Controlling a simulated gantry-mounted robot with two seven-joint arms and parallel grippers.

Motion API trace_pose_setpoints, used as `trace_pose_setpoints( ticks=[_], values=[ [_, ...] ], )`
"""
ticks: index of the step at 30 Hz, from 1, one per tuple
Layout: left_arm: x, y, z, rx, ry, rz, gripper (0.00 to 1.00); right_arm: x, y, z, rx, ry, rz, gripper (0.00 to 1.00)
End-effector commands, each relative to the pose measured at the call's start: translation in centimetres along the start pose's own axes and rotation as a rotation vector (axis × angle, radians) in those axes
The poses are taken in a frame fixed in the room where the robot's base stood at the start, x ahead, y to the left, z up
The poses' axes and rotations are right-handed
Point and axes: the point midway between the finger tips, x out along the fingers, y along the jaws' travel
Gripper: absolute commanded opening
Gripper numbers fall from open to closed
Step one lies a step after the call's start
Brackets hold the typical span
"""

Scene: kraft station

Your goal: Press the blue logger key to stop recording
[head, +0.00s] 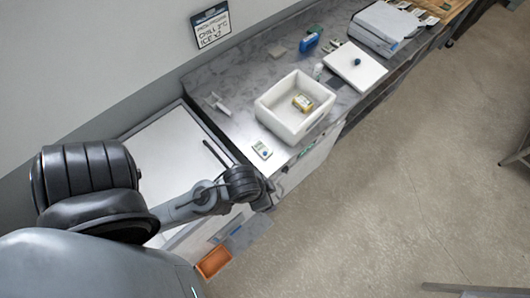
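A small white device with a greenish patch and a blue spot, which looks like the logger (262,149), lies on the grey counter in front of the white box. The blue spot, which looks like its key (265,153), faces up. My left arm reaches in from the left, and its gripper (277,190) is at the counter's front edge, below the logger in the picture and apart from it. The fingers are small and dark, so I cannot tell whether they are open. My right gripper is not in view.
Farther back are a white board (345,72), a blue item (309,43) and a scale-like device (380,35). An orange bin (214,262) is low in front. A sign (211,26) hangs on the wall.

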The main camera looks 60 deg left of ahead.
Motion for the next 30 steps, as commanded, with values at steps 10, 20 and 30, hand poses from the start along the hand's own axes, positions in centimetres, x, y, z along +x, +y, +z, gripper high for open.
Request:
trace_pose_setpoints(
  ticks=[10, 20, 30],
  values=[
    [0.0, 0.0, 0.01, 0.0, 0.0, 0.0, 0.19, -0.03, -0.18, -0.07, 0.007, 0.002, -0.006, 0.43],
    [0.0, 0.0, 0.01, 0.0, 0.0, 0.0, 0.0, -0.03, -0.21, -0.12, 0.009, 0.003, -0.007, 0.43],
    [0.01, 0.0, 0.02, 0.0, 0.0, 0.0, 0.0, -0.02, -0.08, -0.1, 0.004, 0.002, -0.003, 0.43]
  ],
)
